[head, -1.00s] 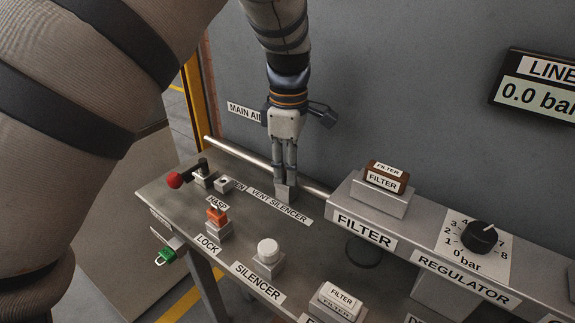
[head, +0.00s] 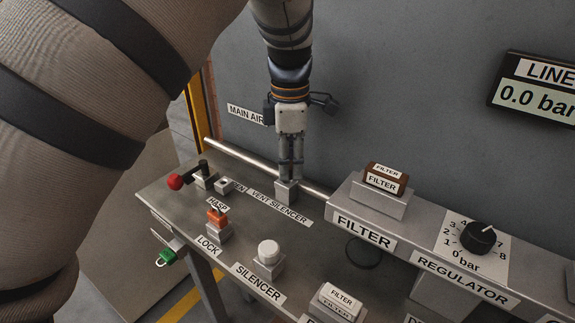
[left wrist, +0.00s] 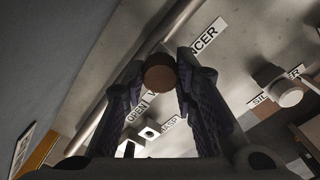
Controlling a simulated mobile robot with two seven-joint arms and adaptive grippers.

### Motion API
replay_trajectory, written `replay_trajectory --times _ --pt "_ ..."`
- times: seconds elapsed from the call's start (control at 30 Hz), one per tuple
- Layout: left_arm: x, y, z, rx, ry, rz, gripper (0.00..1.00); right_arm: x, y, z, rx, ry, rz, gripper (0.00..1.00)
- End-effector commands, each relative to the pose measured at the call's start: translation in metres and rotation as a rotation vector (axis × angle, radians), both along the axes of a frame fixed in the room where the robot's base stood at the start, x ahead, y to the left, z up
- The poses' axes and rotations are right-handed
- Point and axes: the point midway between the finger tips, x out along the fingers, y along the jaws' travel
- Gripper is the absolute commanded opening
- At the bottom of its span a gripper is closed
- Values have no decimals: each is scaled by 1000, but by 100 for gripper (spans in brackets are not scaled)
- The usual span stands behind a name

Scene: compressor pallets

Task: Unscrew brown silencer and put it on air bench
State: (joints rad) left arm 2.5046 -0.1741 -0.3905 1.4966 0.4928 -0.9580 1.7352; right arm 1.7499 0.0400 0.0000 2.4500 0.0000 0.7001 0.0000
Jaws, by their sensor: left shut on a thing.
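My left gripper (head: 291,176) points down just above the metal block (head: 287,192) by the VENT SILENCER label (head: 279,205). Its fingers are shut on the brown silencer (left wrist: 160,74), whose round brown end shows between the fingertips in the left wrist view. In the head view the fingers hide the silencer, and I cannot tell whether it is clear of the block. The air bench (head: 322,237) is the grey metal top beneath. My right gripper is not in view.
A white silencer (head: 268,252) stands on its block by the SILENCER label. An orange hasp (head: 217,217) and a red-knobbed lever (head: 175,182) stand to the left. The raised filter and regulator ledge (head: 408,240) is to the right. A metal pipe (head: 240,158) runs behind.

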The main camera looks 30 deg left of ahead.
Motion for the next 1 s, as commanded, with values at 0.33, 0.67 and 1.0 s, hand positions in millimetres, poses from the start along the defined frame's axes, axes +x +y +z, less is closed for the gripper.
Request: replay_trajectory --times 0.33,0.67,1.0 --pt "-1 1 14 2 4 -2 0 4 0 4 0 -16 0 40" --pt "-2 1 17 1 8 -2 0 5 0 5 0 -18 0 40" --pt "-2 1 31 2 5 -2 0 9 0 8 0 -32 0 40"
